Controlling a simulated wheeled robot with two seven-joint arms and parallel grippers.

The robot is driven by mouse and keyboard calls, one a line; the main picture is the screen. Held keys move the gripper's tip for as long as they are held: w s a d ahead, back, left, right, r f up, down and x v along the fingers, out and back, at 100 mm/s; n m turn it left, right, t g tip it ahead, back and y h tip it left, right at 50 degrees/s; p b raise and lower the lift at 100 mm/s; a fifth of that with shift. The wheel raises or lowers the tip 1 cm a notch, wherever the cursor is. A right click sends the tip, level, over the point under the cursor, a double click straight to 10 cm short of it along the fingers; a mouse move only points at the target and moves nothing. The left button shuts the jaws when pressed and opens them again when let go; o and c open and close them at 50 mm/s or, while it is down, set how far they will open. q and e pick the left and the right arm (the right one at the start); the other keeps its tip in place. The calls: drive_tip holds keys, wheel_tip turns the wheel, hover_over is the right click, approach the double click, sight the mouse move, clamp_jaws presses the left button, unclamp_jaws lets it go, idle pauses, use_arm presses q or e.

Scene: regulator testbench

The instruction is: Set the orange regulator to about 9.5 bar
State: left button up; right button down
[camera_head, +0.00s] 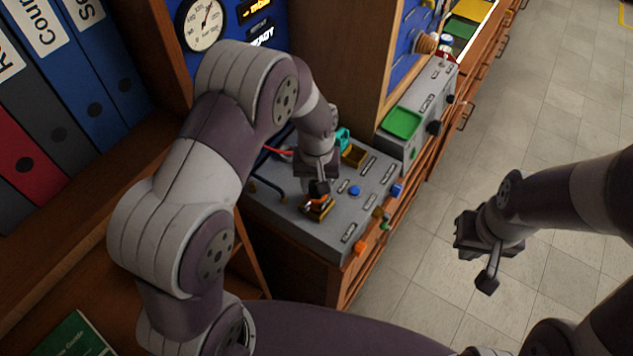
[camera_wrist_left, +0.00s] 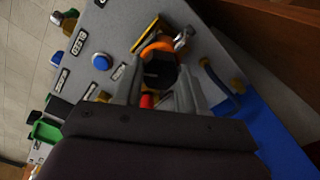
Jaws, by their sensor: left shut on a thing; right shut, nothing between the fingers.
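The orange regulator (camera_wrist_left: 158,46), with an orange ring and a black top, stands on the grey bench panel. In the head view the orange regulator (camera_head: 316,205) is partly covered by my left gripper (camera_head: 318,188). In the wrist view the fingers of my left gripper (camera_wrist_left: 160,88) are on either side of the black top, shut on it. A round white gauge (camera_head: 203,25) is on the blue wall panel; its needle points up and slightly right, and its numbers are too small to read surely. My right gripper (camera_head: 487,275) is shut and empty above the floor.
A green tray (camera_head: 403,123) sits on the bench farther back. Binders (camera_head: 85,75) stand at left. A lit display (camera_head: 262,38) reads "READY". The tiled floor at right is clear.

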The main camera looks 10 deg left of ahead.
use_arm(q)
drive_tip(key=shift+w+n, duration=0.1)
drive_tip(key=shift+n, duration=1.5)
drive_tip(key=o, duration=1.1)
drive_tip(key=shift+c, duration=0.2)
drive_tip(key=shift+r+b, duration=0.3)
drive_tip(key=shift+r, duration=0.05)
wheel_tip(320, 180, up, 12)
drive_tip(key=b, duration=0.1)
drive_tip(key=shift+b, duration=0.35)
